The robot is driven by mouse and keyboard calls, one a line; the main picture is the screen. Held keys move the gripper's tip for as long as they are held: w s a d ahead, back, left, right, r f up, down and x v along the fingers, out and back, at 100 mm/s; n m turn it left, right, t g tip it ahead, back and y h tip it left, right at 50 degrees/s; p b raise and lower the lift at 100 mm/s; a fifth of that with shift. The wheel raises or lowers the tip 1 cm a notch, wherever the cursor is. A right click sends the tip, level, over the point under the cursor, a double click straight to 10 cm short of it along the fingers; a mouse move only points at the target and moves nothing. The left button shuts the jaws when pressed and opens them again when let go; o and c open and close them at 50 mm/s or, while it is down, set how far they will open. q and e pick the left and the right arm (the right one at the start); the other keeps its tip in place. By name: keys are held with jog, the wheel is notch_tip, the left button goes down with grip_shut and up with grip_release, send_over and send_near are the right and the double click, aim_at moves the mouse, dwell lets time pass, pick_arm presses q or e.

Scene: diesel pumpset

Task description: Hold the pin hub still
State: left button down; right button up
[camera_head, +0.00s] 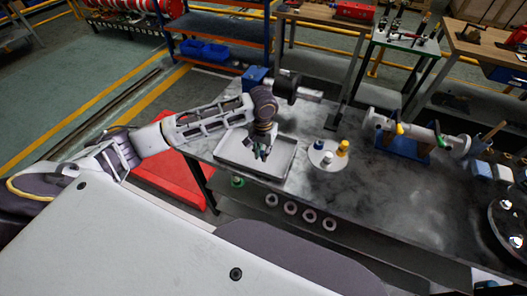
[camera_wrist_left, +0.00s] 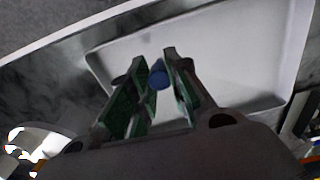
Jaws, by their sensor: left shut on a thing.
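My left gripper (camera_head: 262,153) points down over a shallow white tray (camera_head: 226,152) on the dark table. In the left wrist view its two green-padded fingers (camera_wrist_left: 157,88) are shut on a small blue cylinder (camera_wrist_left: 157,75), with the pale tray floor behind. The cylinder's lower part is hidden between the fingers. I cannot tell for certain which thing is the pin hub. A dark hub-like part on a grey shaft (camera_head: 307,94) lies behind the gripper, apart from it. A grey flanged shaft (camera_head: 419,133) rests on a blue stand at the right. My right gripper is not in view.
A white round plate (camera_head: 317,162) with yellow, blue and white pegs stands right of the tray. A blue block (camera_head: 255,76) is behind my left wrist. A large dark round part (camera_head: 510,225) is at the right edge. The table's (camera_head: 390,215) front middle is clear.

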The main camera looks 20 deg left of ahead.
pick_arm(q)
jog(key=shift+w+r, duration=0.3)
jog(key=shift+r, duration=0.1)
jog(key=w+d+r+m, duration=0.1)
jog(key=w+d+r, duration=0.4)
jog(key=d+r, duration=0.45)
jog(key=w+d+r+m, duration=0.2)
jog(key=w+d+r, duration=0.5)
jog(key=r, duration=0.4)
notch_tip(320, 180, down, 6)
jog(key=s+d+m, duration=0.1)
jog(key=s+m, duration=0.1)
jog(key=shift+m, duration=0.3)
